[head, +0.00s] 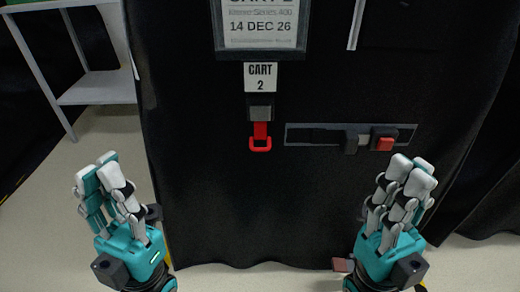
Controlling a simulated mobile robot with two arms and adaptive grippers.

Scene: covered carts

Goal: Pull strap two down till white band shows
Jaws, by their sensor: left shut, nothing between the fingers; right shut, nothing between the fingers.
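The strap (261,129) is short and red and hangs from a dark buckle (261,106) under a white label (260,76) reading "CART 2". A red loop (260,145) forms its lower end. No white band shows on it. My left gripper (107,166) is shut and empty, low and to the left of the strap. My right gripper (410,175) is shut and empty, low and to the right of it. Neither gripper touches the strap.
A black cover (215,190) drapes the cart. A dark bar (310,134) with a red button-like block (384,144) sits right of the strap. A framed date sign (262,28) hangs above. A grey shelf (98,88) stands at the left. The space before the strap is clear.

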